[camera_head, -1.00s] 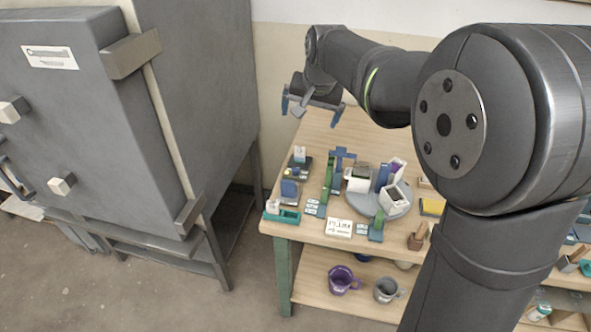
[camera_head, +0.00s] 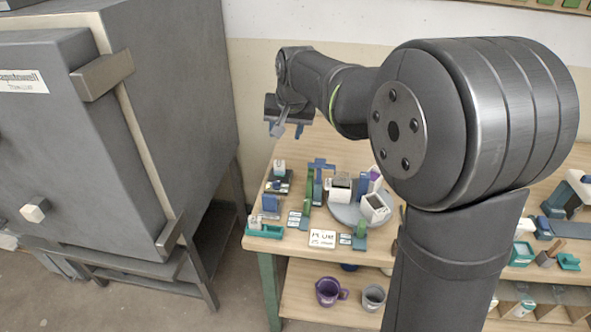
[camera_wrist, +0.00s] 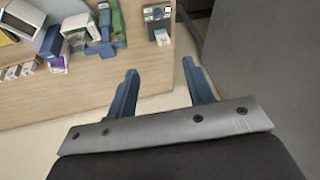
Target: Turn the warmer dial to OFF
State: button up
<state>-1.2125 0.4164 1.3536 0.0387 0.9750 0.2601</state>
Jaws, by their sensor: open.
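A small dark unit (camera_head: 278,183) with a white block (camera_head: 279,167) on it sits near the left edge of the wooden bench. It looks like the warmer, but I cannot read any dial setting. In the wrist view the dark unit (camera_wrist: 157,17) lies at the top, beyond my fingertips, with small yellow and pale parts on it. My gripper (camera_head: 288,131) is over the back left of the bench, behind the unit and apart from it. In the wrist view my gripper (camera_wrist: 160,69) is open and empty, its blue fingers spread.
A grey kiln (camera_head: 185,90) stands close on the left. Right of the unit are a green upright piece (camera_head: 305,190) and a round grey turntable (camera_head: 345,213) with white containers. A white sign (camera_head: 322,238) stands at the front. Mugs are on the lower shelf (camera_head: 300,300).

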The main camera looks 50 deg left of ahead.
aim_at(276, 182)
jog(key=w+a+f+n, duration=0.1)
jog(key=a+f, duration=0.2)
jog(key=f, duration=0.5)
jog(key=w+a+f+n, duration=0.1)
jog(key=a+f, duration=0.3)
jog(key=f, duration=0.5)
jog(key=a+f+n, duration=0.1)
jog(key=a+f, duration=0.2)
jog(key=f, duration=0.6)
jog(key=shift+w+a+n, duration=0.2)
jog(key=shift+w+n, duration=0.1)
jog(key=shift+w, duration=0.1)
jog(key=c, duration=1)
jog(key=m+t, duration=0.1)
jog(key=m, duration=0.1)
jog(key=m+t+h, duration=0.1)
jog(key=m, duration=0.2)
jog(key=shift+s+a, duration=0.1)
jog(key=shift+s, duration=0.05)
jog(key=m, duration=0.2)
jog(key=m+h, duration=0.1)
jog(key=m, duration=0.1)
jog(key=shift+a+m+t+h, duration=0.1)
jog(key=shift+m+t+h, duration=0.2)
jog(key=shift+m+t, duration=0.1)
